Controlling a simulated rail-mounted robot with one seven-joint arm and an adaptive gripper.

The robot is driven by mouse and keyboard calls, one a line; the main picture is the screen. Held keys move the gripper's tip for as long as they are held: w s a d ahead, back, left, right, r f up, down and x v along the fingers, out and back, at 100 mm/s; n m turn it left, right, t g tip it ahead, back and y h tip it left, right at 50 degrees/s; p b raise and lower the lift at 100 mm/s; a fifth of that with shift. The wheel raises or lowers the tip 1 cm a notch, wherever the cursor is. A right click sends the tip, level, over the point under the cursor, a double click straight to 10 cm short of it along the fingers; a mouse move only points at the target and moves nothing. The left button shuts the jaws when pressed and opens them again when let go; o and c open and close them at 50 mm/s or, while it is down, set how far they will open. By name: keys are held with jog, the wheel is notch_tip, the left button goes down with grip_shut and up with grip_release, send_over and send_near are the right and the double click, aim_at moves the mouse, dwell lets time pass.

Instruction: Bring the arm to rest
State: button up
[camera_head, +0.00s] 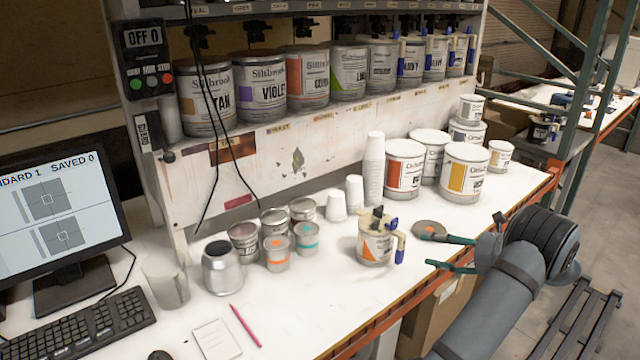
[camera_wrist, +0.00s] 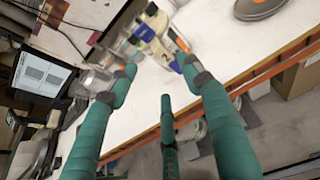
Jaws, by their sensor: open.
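My gripper (camera_head: 432,251) is at the right front of the bench, with its green fingers spread and nothing between them. In the wrist view, my gripper (camera_wrist: 160,75) shows its green fingers apart. A small can with an orange label (camera_head: 374,246) and blue-and-cream clamps stands upright on the bench, left of the fingertips and apart from them. The same can (camera_wrist: 158,38) shows beyond the fingertips in the wrist view. A round grey-brown lid (camera_head: 429,228) lies beside the upper finger; whether they touch cannot be told.
The white bench (camera_head: 310,300) has free room in front. Small tins (camera_head: 275,222), a metal jar (camera_head: 222,268) and a glass beaker (camera_head: 165,280) stand left. Paint cans (camera_head: 403,168) and stacked cups (camera_head: 374,168) stand behind. A monitor (camera_head: 60,220) and green rack post (camera_head: 590,80) flank the area.

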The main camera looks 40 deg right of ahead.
aim_at(403, 243)
jog(key=x, duration=1.1)
jog(key=shift+w+a+f, duration=0.1)
jog(key=shift+w, duration=0.05)
jog(key=shift+r+p, duration=0.45)
jog(key=shift+f+b, duration=0.55)
jog(key=v, duration=1.2)
jog(key=x, duration=1.2)
notch_tip(403, 243, up, 16)
jog(key=p, duration=1.5)
jog(key=shift+r, duration=0.1)
